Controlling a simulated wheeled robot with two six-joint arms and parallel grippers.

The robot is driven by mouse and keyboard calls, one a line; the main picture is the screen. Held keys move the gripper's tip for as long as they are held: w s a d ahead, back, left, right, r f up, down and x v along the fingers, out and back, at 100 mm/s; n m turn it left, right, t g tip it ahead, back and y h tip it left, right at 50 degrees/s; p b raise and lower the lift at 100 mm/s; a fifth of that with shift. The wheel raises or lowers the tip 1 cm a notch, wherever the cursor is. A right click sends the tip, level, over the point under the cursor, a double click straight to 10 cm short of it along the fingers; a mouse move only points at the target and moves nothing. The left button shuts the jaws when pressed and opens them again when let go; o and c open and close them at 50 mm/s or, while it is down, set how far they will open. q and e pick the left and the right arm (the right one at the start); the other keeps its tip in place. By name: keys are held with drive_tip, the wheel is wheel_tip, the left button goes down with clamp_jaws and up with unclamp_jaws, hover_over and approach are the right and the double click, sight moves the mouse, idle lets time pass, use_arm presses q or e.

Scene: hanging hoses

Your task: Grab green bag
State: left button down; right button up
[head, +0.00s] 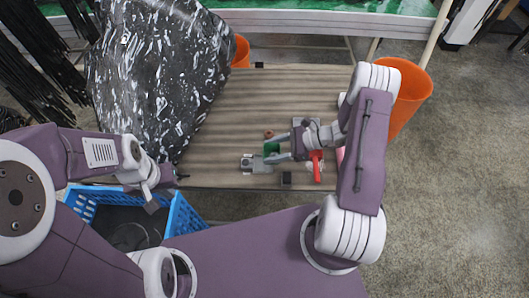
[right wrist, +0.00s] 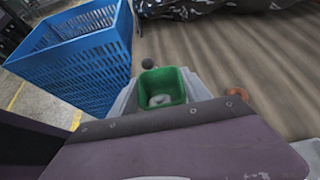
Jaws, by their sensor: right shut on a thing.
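A small green open-topped item (head: 270,148), the only bag-like green thing in reach, is between the fingers of my right gripper (head: 280,151) above the wooden table. In the right wrist view the green item (right wrist: 163,84) sits between the grey fingers, its opening facing the camera and a pale round shape inside. My right gripper is shut on it. My left gripper (head: 160,188) hangs over the edge of the blue crate, away from the green item. Its fingers are small and partly hidden, so their opening is unclear.
The wooden table (head: 240,110) holds a grey metal part (head: 256,164), a red-handled item (head: 316,166) and a brown ring (head: 268,134). The blue crate (head: 184,221) stands at the near left. A black speckled sheet (head: 155,70) covers the left. An orange bucket (head: 408,98) stands right.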

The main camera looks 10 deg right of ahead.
drive_tip(key=s+v, duration=0.1)
drive_tip(key=v, duration=0.8)
drive_tip(key=shift+s+r, duration=0.2)
drive_tip(key=shift+r, duration=0.2)
